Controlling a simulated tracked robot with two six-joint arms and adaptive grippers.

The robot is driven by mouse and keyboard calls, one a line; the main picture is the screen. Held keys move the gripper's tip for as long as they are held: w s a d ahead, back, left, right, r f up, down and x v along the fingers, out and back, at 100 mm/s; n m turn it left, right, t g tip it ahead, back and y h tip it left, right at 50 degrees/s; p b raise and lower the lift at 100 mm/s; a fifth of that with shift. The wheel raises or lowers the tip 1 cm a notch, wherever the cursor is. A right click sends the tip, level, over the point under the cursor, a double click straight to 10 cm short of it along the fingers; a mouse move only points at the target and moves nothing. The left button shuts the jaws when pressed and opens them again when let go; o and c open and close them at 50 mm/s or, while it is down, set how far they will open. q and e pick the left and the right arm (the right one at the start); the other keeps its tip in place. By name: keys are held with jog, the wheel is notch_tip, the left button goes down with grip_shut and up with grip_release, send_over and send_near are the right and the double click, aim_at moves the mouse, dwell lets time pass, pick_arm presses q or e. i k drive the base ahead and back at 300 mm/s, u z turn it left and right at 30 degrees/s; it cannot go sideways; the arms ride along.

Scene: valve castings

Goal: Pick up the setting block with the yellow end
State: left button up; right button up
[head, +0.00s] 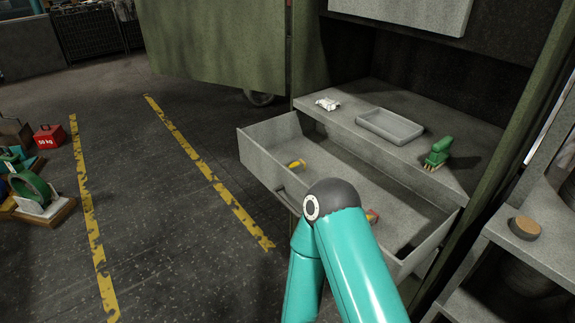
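An open grey drawer (265,150) juts out of a green cabinet. A small yellow-ended piece (296,164) lies in it near the left side; its shape is too small to make out. A second small piece, red and yellow (372,217), lies toward the front right of the drawer, partly hidden by my teal arm. I cannot tell for certain which of the two is the setting block. My arm's dark joint stands in front of the drawer. Neither gripper shows.
On the shelf above the drawer are a crumpled white item (327,104), a shallow grey tray (390,126) and a green brush-like item (438,152). A side shelf holds a brown round object (525,228). A red weight box (48,136) stands at left. Floor between yellow lines is clear.

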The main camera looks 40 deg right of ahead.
aim_at(298, 167)
jog(key=z, duration=0.2)
jog(key=i, duration=0.65)
jog(key=u, duration=1.55)
jog(key=i, duration=0.9)
jog(key=z, duration=4.25)
jog(key=k, duration=0.15)
jog(key=u, duration=1.65)
jog(key=k, duration=0.55)
jog(key=z, duration=0.15)
